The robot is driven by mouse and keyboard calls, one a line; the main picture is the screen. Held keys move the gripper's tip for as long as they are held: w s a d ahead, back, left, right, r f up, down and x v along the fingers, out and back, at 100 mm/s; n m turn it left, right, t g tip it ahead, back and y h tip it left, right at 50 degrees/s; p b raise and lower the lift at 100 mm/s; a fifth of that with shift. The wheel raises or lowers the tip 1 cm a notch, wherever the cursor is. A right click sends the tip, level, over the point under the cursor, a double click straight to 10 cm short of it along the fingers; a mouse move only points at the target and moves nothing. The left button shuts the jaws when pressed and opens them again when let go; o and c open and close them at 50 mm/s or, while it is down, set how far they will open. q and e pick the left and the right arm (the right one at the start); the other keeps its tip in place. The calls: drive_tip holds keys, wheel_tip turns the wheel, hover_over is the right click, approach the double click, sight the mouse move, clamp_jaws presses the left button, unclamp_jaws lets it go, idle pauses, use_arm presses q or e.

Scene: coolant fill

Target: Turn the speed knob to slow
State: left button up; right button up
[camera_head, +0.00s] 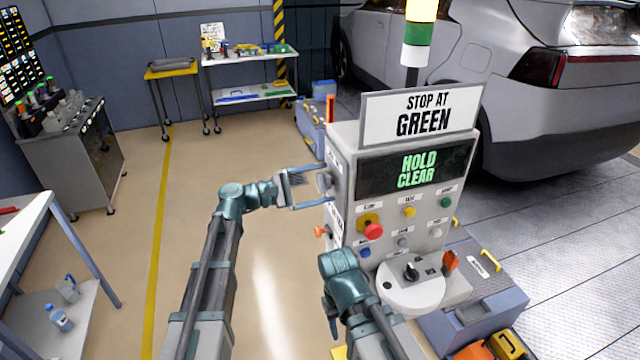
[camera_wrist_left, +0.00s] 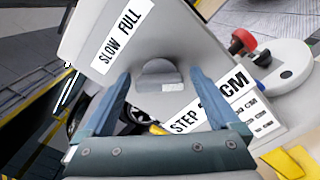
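The speed knob (camera_wrist_left: 158,74) is a grey, half-round knob on the side face of the grey console (camera_head: 343,200). A white label reading SLOW FULL (camera_wrist_left: 122,42) sits beside it in the left wrist view. In the head view the knob (camera_head: 323,181) shows at the console's left side. My left gripper (camera_head: 321,186) is open, one finger to each side of the knob; in the left wrist view (camera_wrist_left: 157,76) gaps show between fingers and knob. My right arm stands low in front of the console; its gripper cannot be made out.
The console front has a HOLD CLEAR display (camera_head: 416,168), a red button (camera_head: 374,230) and several smaller buttons. A white round ledge with a black knob (camera_head: 411,271) juts out below. A car (camera_head: 520,80) stands behind. The floor left of the console is clear.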

use_arm(q)
drive_tip(key=v, duration=1.3)
drive_tip(key=shift+a, duration=0.35)
drive_tip(key=shift+s, duration=0.15)
drive_tip(key=s+d+f+m+g+y, duration=0.4)
drive_tip(key=s+f+y, duration=0.35)
drive_tip(key=f, duration=0.55)
drive_tip(key=s+a+f+m+y, duration=0.8)
drive_tip(key=s+f+m+y, duration=0.1)
drive_tip(key=s+y, duration=0.1)
drive_tip(key=s+d+f+m+g+b, duration=0.1)
drive_tip(key=s+d+m, duration=0.2)
drive_tip(key=d, duration=0.7)
drive_tip(key=shift+s+d+m+g+y, duration=0.3)
drive_tip(key=shift+s+d+g+y, duration=0.15)
drive_tip(key=shift+s, duration=0.65)
